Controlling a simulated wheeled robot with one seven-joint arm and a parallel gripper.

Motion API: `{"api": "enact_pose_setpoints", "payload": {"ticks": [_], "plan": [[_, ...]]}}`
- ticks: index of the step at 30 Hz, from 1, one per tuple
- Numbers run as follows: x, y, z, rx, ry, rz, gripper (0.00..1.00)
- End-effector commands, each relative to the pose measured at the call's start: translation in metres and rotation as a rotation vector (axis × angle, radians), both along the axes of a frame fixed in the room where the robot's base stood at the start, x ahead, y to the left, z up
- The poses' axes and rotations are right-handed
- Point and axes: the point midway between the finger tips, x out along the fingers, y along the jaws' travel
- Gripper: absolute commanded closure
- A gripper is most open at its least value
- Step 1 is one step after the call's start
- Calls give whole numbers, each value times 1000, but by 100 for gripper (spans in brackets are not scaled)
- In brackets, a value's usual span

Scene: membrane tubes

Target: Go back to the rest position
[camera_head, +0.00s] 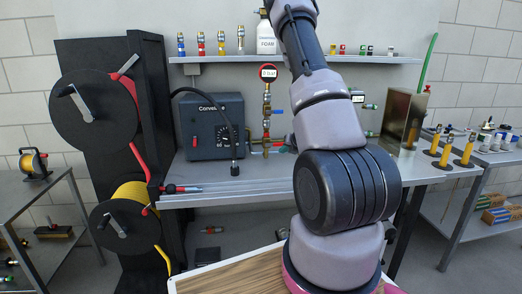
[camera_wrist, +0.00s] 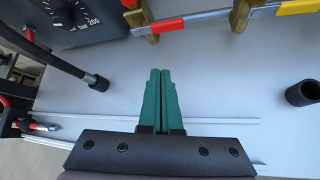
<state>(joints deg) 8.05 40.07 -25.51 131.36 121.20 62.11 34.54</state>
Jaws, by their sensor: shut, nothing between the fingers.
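My gripper (camera_wrist: 160,72) shows in the wrist view with its two green fingers pressed together and nothing between them. It is over the grey bench top (camera_wrist: 215,75), apart from the things around it. In the head view my arm rises from the lower right and reaches up toward the shelf; the gripper itself is hidden or out of frame there.
A dark control box (camera_head: 211,127) with a dial and black hose stands on the bench, beside a red-topped gauge (camera_head: 268,73). A shelf (camera_head: 220,59) holds small fittings and a white bottle (camera_head: 266,36). Hose reels (camera_head: 95,112) stand left. A metal box (camera_head: 402,118) stands right.

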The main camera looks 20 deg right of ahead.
Motion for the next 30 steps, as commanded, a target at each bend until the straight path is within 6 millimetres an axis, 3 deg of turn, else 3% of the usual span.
{"api": "enact_pose_setpoints", "payload": {"ticks": [5,8,11,14,17,21,25,30], "plan": [[0,3,3,-2,-2,12,100],[4,20,21,-17,-19,86,100],[7,59,58,-60,-58,255,100],[1,110,106,-144,-115,491,100],[-19,158,152,-261,-178,739,100],[-61,213,205,-471,-270,1072,100],[-110,249,243,-717,-350,1361,100],[-176,272,274,-1103,-427,1702,100]]}}
